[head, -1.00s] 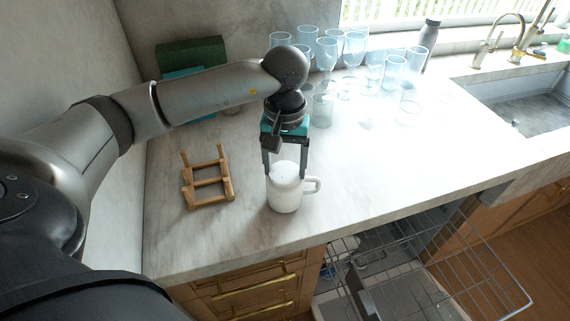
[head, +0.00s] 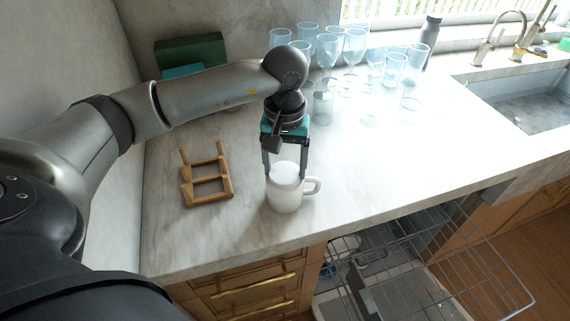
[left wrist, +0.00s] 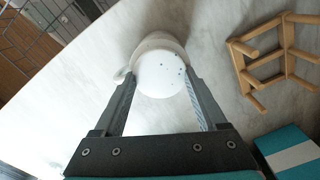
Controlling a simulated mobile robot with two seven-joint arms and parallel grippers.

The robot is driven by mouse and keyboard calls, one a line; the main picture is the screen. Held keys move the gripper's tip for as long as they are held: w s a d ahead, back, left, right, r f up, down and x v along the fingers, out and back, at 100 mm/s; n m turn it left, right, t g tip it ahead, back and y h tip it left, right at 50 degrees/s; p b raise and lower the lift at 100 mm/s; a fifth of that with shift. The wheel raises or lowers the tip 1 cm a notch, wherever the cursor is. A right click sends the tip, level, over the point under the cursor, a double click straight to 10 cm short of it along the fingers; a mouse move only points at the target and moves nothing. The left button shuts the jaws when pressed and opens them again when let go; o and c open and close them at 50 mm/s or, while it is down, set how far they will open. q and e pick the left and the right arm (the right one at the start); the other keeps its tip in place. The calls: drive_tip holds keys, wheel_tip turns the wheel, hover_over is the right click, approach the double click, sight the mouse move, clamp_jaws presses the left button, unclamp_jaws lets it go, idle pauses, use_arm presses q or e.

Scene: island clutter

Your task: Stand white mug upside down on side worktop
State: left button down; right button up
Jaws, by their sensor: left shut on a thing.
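The white mug (head: 286,193) is upside down near the front edge of the marble side worktop (head: 240,234), with its handle pointing right in the head view. In the left wrist view the mug's closed base (left wrist: 161,74) faces the camera, with a few small dark dots on it. My left gripper (head: 285,175) points down from above and is shut on the mug, one finger on each side. The mug's rim is at or very near the worktop; I cannot tell whether it fully touches. My right gripper is not in view.
A wooden rack (head: 208,184) stands left of the mug. Several clear glasses (head: 327,50) and a grey bottle (head: 430,38) stand at the back, near the sink (head: 520,97). An open dishwasher rack (head: 430,265) is below the front edge. The worktop right of the mug is clear.

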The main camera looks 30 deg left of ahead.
use_arm(q)
unclamp_jaws()
idle(0.3)
wheel_tip(320, 180, up, 15)
drive_tip(key=shift+r+p, duration=0.15)
drive_tip(key=shift+p, duration=0.25)
idle(0.6)
